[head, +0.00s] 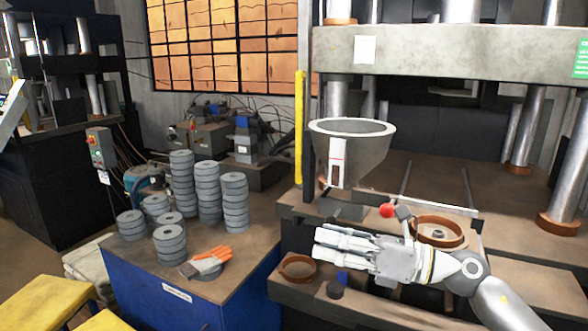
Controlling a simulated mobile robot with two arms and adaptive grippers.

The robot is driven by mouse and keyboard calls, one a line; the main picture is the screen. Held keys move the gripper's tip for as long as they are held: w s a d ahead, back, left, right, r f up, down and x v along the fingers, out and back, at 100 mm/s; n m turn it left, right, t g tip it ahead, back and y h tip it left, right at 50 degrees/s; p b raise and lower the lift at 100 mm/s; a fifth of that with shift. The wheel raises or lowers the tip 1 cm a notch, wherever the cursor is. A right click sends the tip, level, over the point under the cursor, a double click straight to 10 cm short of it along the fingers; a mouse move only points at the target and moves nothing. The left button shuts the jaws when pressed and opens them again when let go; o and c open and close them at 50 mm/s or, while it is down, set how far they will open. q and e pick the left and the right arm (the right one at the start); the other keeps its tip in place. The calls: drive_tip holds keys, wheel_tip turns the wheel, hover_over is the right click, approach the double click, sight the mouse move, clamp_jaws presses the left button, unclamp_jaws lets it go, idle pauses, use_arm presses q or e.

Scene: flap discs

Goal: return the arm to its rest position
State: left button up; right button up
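My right arm comes in from the lower right. My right gripper (320,241) points left, in front of the press bed, with nothing seen in it. Its fingers lie close together in this view, and I cannot tell whether they are open or shut. My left gripper is not in view. Stacks of grey flap discs (182,180) stand on the blue-sided table (245,278) to the left, clear of the gripper. An orange and grey glove (208,262) lies near the table's front edge, on or beside a low disc.
A grey funnel-shaped hopper (352,150) stands behind my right gripper. A red ball knob (387,210) and a brown ring (438,231) are close to the gripper and wrist. Another brown ring (298,268) lies below the fingers. Yellow stools (48,305) stand at lower left.

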drive_tip(key=s+d+f+n+t+h, duration=0.25)
drive_tip(key=d+f+n+h, duration=0.35)
drive_tip(key=n, duration=0.6)
drive_tip(key=s+d+f+n+t+h, duration=0.1)
drive_tip(key=d+f+n+t+h, duration=0.25)
drive_tip(key=f+n+h, duration=0.6)
drive_tip(key=s+d+f+n+t+h, duration=0.25)
drive_tip(key=d+f+n, duration=0.2)
drive_tip(key=n, duration=0.95)
drive_tip(key=s+f+m+g+y, duration=0.1)
drive_tip(key=s+f+m+g, duration=0.2)
drive_tip(key=s+f+g, duration=0.65)
drive_tip(key=s+f+m+g, duration=0.2)
drive_tip(key=s+f+m, duration=0.35)
drive_tip(key=s, duration=0.95)
wheel_tip(320, 180, down, 29)
drive_tip(key=s+n+g, duration=0.1)
drive_tip(key=s+n, duration=0.1)
drive_tip(key=s+d+f+g, duration=0.1)
drive_tip(key=s+d+f, duration=0.1)
drive_tip(key=s+f, duration=1.3)
drive_tip(key=shift+s+d+g, duration=0.3)
drive_tip(key=shift+s, duration=0.4)
